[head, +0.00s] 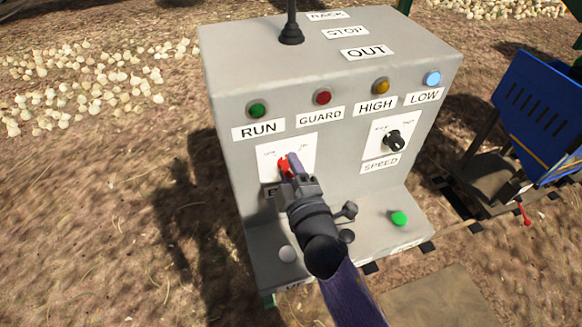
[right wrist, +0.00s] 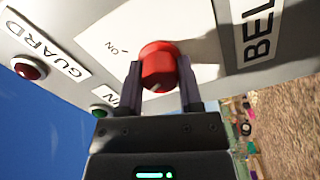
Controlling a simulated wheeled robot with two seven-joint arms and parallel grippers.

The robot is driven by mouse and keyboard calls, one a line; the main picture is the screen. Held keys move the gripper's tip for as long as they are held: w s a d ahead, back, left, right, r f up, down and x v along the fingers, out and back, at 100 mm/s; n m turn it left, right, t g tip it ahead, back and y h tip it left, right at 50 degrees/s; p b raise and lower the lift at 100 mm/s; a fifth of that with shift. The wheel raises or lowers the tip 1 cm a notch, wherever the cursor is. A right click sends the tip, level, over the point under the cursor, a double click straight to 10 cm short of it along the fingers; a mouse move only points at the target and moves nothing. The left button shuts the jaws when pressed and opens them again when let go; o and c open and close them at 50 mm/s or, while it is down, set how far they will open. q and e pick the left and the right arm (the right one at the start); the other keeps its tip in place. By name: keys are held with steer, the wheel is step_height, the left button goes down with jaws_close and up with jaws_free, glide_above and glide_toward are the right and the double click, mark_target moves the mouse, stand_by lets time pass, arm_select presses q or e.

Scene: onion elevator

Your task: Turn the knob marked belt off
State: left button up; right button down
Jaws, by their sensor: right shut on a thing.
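The red belt knob (right wrist: 158,66) sits on a white plate (right wrist: 105,38) on the front of the grey control box; a label reading "BEL" (right wrist: 258,35) shows beside it in the right wrist view. In the head view the knob (head: 283,167) is partly hidden by my right gripper (head: 290,165). That gripper (right wrist: 160,88) is shut on the knob, with one finger on each side of it. The knob's pointer is hidden, so I cannot tell its setting. My left gripper is not in view.
A black speed knob (head: 394,141) is on the right of the panel (head: 345,190). Several lamps line the panel above. A green button (head: 399,218) and a pale button (head: 287,254) sit on the lower ledge. A lever (head: 291,30) stands on top. A blue machine (head: 535,110) is at the right.

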steer(key=shift+f+n, duration=0.1)
steer(key=shift+n, duration=1.8)
steer(key=shift+c, duration=1.3)
jaws_free()
steer(key=shift+s, duration=0.1)
steer(key=v, duration=0.9)
steer(key=shift+s+d, duration=0.15)
steer(key=shift+s, duration=0.2)
